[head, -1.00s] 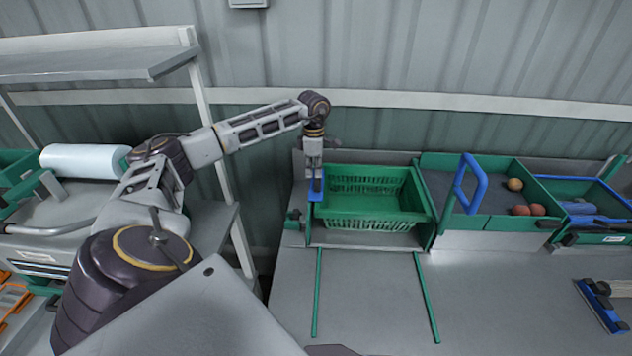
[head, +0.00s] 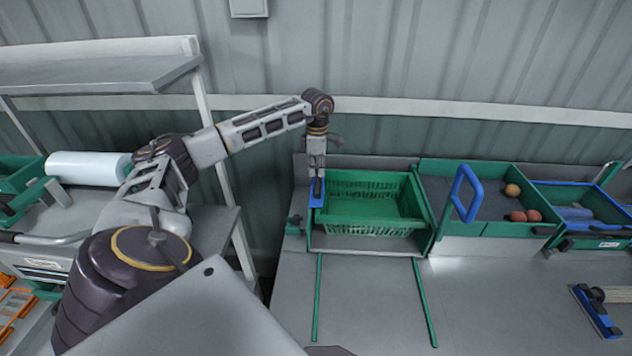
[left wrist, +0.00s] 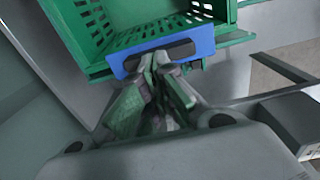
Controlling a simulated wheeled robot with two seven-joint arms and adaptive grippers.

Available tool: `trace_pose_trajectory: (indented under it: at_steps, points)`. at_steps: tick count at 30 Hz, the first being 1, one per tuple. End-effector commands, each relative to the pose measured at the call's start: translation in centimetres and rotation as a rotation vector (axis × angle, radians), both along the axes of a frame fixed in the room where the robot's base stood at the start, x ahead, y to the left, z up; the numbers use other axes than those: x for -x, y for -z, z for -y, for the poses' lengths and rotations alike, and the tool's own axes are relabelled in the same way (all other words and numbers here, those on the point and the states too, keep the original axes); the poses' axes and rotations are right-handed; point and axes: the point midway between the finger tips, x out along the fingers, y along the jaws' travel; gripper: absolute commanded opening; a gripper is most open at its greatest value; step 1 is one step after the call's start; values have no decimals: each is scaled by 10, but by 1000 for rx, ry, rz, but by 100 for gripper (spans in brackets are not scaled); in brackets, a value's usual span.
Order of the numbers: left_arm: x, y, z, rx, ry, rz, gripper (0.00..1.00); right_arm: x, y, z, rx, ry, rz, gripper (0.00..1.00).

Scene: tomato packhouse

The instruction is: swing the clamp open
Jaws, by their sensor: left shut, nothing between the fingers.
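A blue piece (head: 318,201) with a dark slot sits at the left end of the green basket (head: 405,228). In the left wrist view the blue piece (left wrist: 205,42) lies along the basket's near edge. I cannot tell for sure whether it is the clamp. My left gripper (head: 317,196) points down at this piece. Its fingers (left wrist: 158,62) are shut and empty, with the tips right at the slot; whether they touch is unclear. A small dark-green fitting (head: 293,225) stands left of the basket, apart from the gripper. My right gripper is out of view.
A green tray with a blue handle (head: 467,193) and a few round fruits (head: 525,215) stands right of the basket. Two green strips (head: 426,300) run along the clear grey bench in front. A grey shelf (head: 100,72) hangs at the left.

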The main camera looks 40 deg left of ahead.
Motion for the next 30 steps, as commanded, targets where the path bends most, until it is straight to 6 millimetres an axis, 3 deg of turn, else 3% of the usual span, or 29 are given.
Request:
trace_pose_trajectory:
  at_steps: [30]
  points:
    - [-25, 0, 30, 2, 1, 1, 0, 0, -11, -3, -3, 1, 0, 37]
